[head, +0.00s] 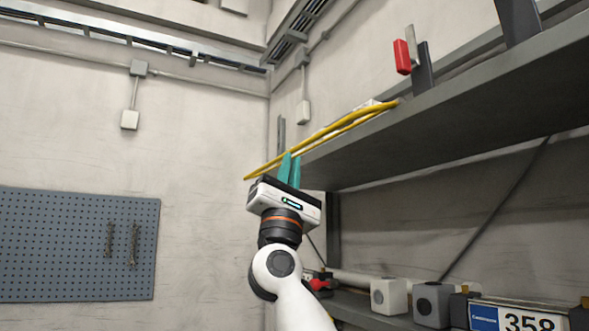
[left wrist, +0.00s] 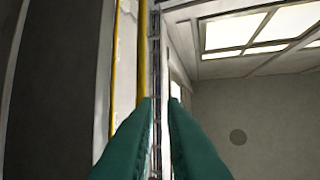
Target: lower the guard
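A yellow guard (head: 335,129) of long thin bars runs along the front edge of the upper shelf and slants down to the left. It also shows in the left wrist view as yellow bars (left wrist: 115,60) left of the fingers. My left gripper (head: 290,167) is at the guard's left part, its teal fingers reaching up to the bars. In the left wrist view (left wrist: 160,100) the fingers are a little apart, with background showing between them. One yellow bar passes behind the left finger; I cannot tell whether they touch. My right gripper is not in view.
A red block (head: 402,57) on a grey post stands above the upper shelf (head: 450,110). A lower shelf holds a white box (head: 389,296), a grey box (head: 432,304) and a "358" sign (head: 518,319). A blue pegboard (head: 75,245) hangs on the left wall.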

